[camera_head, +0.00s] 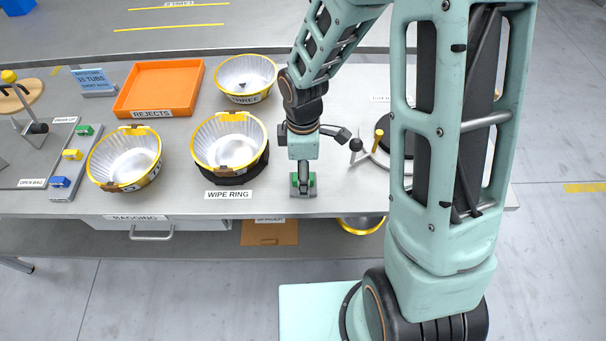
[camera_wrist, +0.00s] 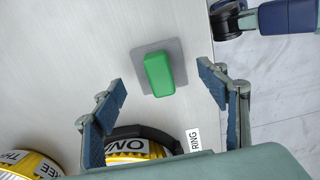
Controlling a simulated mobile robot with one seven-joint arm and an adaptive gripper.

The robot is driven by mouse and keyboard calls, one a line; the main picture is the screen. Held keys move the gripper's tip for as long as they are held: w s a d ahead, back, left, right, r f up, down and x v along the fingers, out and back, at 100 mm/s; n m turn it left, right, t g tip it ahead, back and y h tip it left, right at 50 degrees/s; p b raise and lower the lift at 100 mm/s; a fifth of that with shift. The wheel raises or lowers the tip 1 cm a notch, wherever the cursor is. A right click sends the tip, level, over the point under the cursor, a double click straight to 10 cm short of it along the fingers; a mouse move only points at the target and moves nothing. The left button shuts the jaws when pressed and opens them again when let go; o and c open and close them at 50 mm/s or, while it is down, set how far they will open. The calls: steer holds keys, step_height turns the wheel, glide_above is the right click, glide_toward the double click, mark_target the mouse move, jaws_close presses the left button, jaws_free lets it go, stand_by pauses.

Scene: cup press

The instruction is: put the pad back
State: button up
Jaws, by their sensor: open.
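A pad with a green block-shaped handle (camera_wrist: 159,73) on a flat grey square base (camera_wrist: 178,49) lies on the grey worktop near its front edge. In the head view the green pad (camera_head: 311,181) is partly hidden by my gripper (camera_head: 303,177), which points down over it. In the wrist view my gripper (camera_wrist: 162,80) is open, with one blue-lined finger to each side of the green handle. Both fingers appear apart from it.
A tub (camera_head: 230,140) sits in the black wipe ring, left of my gripper. Other yellow-rimmed tubs stand left (camera_head: 125,158) and behind (camera_head: 245,76). An orange rejects tray (camera_head: 160,86) is further back. Green, yellow (camera_head: 72,154) and blue blocks stand at far left. A small stand (camera_head: 372,149) is at right.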

step_height(320, 180, up, 10)
steer(key=p, duration=0.1)
stand_by(0.6)
